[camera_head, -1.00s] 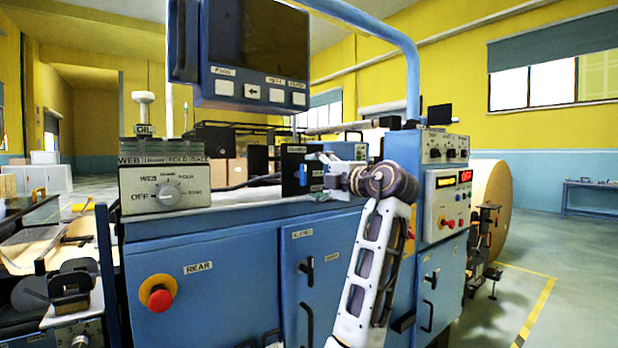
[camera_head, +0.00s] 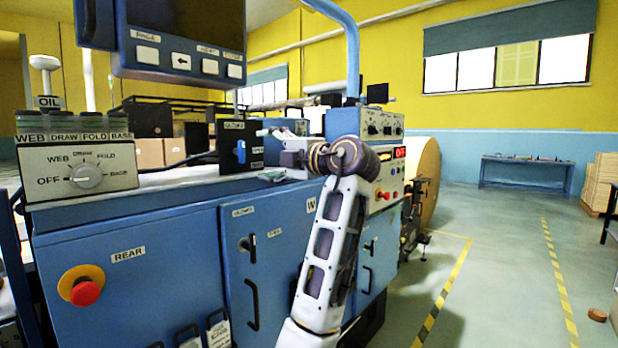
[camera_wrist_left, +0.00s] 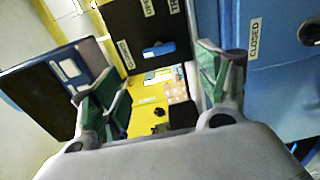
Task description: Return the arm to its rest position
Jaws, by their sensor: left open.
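My left arm rises from the bottom middle of the head view. Its left gripper (camera_head: 266,152) points left, in front of the blue machine (camera_head: 150,270) near its top edge. The gripper is open, and nothing shows between its fingers. In the wrist view the green-padded fingers of the left gripper (camera_wrist_left: 150,82) stand wide apart. Just left of the fingertips in the head view is a black box with a blue switch (camera_head: 240,151). The blue switch also shows beyond the fingers in the wrist view (camera_wrist_left: 158,50). I cannot tell whether the fingers touch the box. My right gripper is out of view.
A grey control box with a knob (camera_head: 86,176) stands on the machine's left. A screen panel (camera_head: 185,40) hangs above it. A red stop button (camera_head: 85,291) and door handles (camera_head: 252,305) project from the front. A kraft roll (camera_head: 425,175) stands behind. The floor right is largely clear.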

